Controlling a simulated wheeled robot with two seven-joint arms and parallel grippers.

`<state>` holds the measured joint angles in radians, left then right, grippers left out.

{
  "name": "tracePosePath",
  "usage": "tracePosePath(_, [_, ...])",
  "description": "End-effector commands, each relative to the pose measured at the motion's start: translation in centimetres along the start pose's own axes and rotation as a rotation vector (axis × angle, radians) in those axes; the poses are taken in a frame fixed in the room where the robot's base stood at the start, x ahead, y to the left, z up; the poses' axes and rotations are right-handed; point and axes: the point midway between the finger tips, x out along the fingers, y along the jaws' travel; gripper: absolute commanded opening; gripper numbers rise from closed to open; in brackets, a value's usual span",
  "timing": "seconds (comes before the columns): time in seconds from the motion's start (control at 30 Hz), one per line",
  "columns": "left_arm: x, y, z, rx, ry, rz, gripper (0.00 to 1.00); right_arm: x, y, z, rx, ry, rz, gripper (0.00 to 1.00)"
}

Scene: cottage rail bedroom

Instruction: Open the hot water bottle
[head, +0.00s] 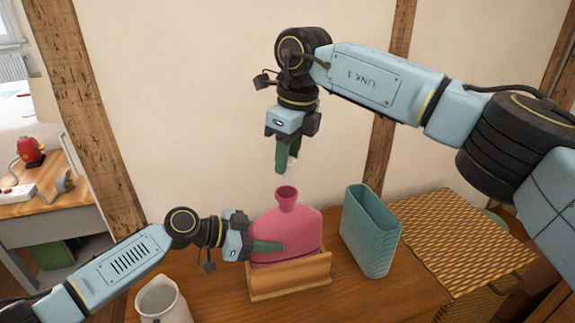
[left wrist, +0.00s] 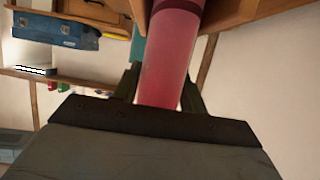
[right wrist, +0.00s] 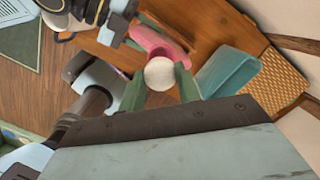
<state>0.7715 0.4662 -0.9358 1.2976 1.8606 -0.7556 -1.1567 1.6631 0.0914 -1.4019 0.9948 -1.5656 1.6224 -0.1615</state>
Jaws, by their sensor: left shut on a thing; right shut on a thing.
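The pink hot water bottle (head: 285,230) stands upright in a wooden holder (head: 290,283) on the table. Its funnel-like neck (head: 287,197) is uncovered at the top. My left gripper (head: 268,246) is shut on the bottle's body from the left; the pink side shows between its fingers in the left wrist view (left wrist: 168,60). My right gripper (head: 287,160) points down above the neck, apart from it. It is shut on a small whitish round stopper (right wrist: 160,73), which shows between its green fingertips in the right wrist view and only faintly in the head view.
A teal ribbed container (head: 370,235) stands right of the bottle. A white jug (head: 162,300) stands at the front left, near my left arm. A woven mat or box (head: 475,240) lies at the right. The wall is behind the table.

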Motion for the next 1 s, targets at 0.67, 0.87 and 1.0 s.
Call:
tracePosePath(0.67, [0.0,0.0,0.0,0.000,0.000,0.000,0.67,-1.1,0.1,0.2,0.000,0.000,0.001,0.06])
tracePosePath(0.87, [-0.7,0.0,0.0,-0.001,0.000,-0.001,0.67,-1.3,0.0,0.2,0.000,0.000,0.001,0.06])
tracePosePath(1.0, [-2.9,0.0,-0.1,-0.001,-0.001,-0.002,0.67,-2.0,0.0,0.3,0.000,0.000,0.001,0.06])
